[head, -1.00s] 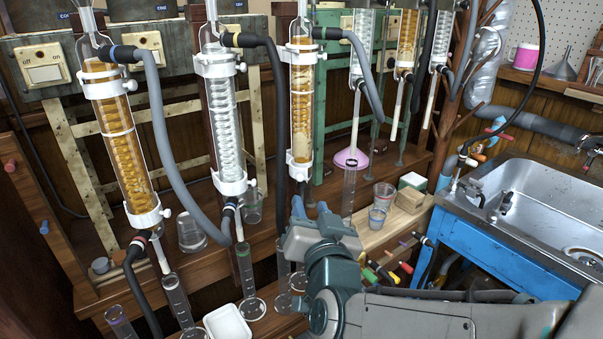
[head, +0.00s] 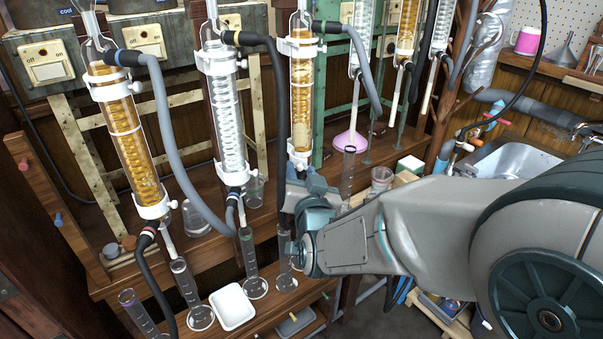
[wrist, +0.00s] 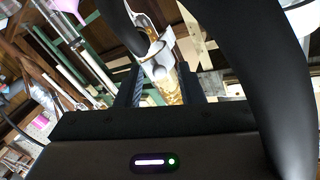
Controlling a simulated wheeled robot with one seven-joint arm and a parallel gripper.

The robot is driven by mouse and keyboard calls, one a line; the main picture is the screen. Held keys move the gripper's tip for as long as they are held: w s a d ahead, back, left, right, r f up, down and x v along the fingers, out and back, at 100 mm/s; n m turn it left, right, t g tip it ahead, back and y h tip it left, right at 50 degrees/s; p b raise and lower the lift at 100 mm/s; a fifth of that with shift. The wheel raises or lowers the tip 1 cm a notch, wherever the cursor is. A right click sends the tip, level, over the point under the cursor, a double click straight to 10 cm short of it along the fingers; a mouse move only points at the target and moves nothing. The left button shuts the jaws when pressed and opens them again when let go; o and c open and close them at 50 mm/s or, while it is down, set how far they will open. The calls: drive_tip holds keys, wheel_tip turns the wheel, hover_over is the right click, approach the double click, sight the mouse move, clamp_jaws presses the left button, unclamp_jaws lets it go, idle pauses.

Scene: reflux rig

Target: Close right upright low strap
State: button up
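The right upright condenser (head: 302,95) of the near three has an amber coil in a clear tube. A white strap (head: 300,158) shows around its lower end, just above my gripper (head: 300,186), which is largely hidden by my wrist. In the wrist view, the white strap (wrist: 155,48) and the amber tube (wrist: 165,82) lie ahead between the two dark fingers of my gripper (wrist: 160,74). The fingers stand apart, and I see nothing clamped between them. I cannot tell whether they touch the tube, or whether the strap is fastened.
A black hose (head: 281,120) hangs close left of the condenser and a grey hose (head: 365,75) to its right. Two more condensers stand left, one clear (head: 225,115) and one amber (head: 125,130). Glass cylinders (head: 250,262) and a white tray (head: 233,306) stand below.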

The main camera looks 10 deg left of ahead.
clamp_jaws()
